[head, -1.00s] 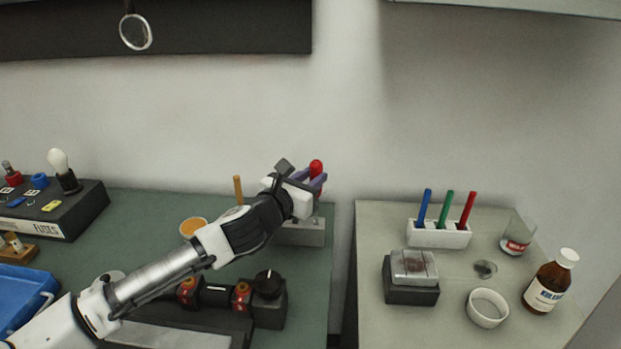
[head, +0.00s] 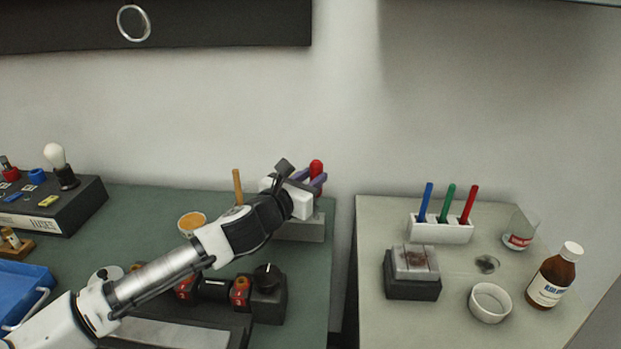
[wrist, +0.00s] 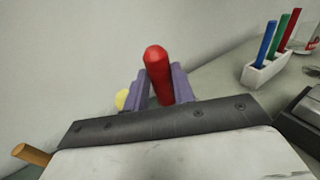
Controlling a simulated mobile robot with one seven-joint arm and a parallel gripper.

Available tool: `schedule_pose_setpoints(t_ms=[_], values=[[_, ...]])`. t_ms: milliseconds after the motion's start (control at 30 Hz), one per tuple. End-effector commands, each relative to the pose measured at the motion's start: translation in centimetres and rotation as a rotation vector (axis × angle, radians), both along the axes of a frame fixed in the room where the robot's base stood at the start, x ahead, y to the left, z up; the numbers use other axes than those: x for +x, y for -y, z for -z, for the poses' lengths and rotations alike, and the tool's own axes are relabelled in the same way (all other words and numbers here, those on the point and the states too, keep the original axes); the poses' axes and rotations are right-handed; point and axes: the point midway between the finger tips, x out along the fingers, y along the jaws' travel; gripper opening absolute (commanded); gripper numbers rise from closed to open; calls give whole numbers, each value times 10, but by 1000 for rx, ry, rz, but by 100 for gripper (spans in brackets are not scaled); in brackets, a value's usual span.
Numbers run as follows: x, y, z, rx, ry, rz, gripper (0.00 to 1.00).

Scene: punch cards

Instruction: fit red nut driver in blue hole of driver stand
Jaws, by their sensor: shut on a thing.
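The red nut driver (head: 316,166) stands upright at the back right of the green bench, its rounded red handle showing above my gripper. My gripper (head: 318,182) is shut on the red nut driver, with its purple fingers on either side of the handle. In the wrist view the red handle (wrist: 158,72) rises between the two purple fingers (wrist: 160,88). The grey driver stand (head: 300,231) is below and partly behind my gripper. Its holes, the blue one included, and the driver's lower end are hidden by my gripper and arm.
An orange-brown handle (head: 238,187) stands just left of my gripper. An orange-topped round container (head: 192,222) and a black device with a knob (head: 268,290) are near my arm. A gap separates the bench from the pale right table (head: 375,225), which holds a white marker holder (head: 440,231).

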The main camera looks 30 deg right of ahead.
Motion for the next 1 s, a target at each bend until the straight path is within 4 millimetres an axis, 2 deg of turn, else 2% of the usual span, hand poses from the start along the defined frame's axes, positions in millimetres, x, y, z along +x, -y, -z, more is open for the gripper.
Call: schedule_pose_setpoints(t_ms=[567, 1000], values=[[0, 0, 6, 1, 2, 0, 0], [0, 0, 19, 0, 1, 0, 0]])
